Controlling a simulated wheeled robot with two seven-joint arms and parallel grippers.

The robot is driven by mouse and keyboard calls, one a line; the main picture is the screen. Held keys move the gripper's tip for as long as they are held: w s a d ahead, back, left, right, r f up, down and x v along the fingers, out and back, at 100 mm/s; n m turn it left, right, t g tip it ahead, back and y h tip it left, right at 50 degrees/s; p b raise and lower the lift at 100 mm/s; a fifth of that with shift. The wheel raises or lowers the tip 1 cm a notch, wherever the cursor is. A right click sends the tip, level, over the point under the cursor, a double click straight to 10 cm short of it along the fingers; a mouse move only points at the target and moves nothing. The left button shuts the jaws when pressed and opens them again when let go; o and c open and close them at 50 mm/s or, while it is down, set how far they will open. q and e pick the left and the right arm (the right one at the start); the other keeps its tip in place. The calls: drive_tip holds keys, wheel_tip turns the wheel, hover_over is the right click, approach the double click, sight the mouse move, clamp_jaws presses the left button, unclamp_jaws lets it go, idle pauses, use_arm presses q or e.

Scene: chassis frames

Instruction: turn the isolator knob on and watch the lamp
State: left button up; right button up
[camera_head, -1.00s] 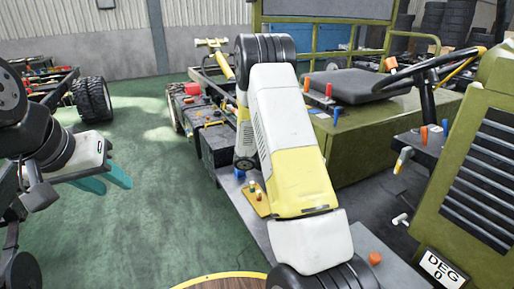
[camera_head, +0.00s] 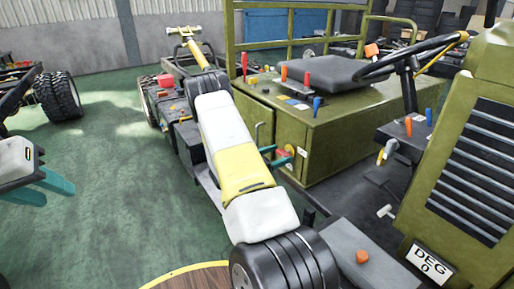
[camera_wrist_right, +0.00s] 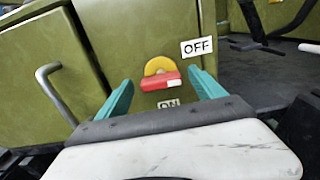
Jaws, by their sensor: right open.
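The isolator knob (camera_wrist_right: 158,82) has a red bar handle on a yellow disc, on the green side panel. The bar lies nearly level, tilted slightly, its white-marked end to the right. An OFF label (camera_wrist_right: 196,47) is up and right, and an ON label (camera_wrist_right: 168,104) is below, partly hidden by my gripper. My right gripper (camera_wrist_right: 160,94) is open, with a teal finger on either side of the knob, apart from it. In the head view the right gripper (camera_head: 281,159) is at the green box's side. My left gripper (camera_head: 50,188) is open and empty at far left. I cannot make out the lamp.
A bent grey handle (camera_wrist_right: 52,92) sticks out left of the knob. A seat (camera_head: 347,82) and steering wheel (camera_head: 410,60) are above and right. A grey box with an orange button (camera_head: 362,256) is near my right arm. Green floor (camera_head: 115,190) is clear at left.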

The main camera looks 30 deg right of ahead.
drive_tip(key=shift+d, duration=0.3)
drive_tip(key=c, duration=1.4)
drive_tip(key=shift+o, duration=0.2)
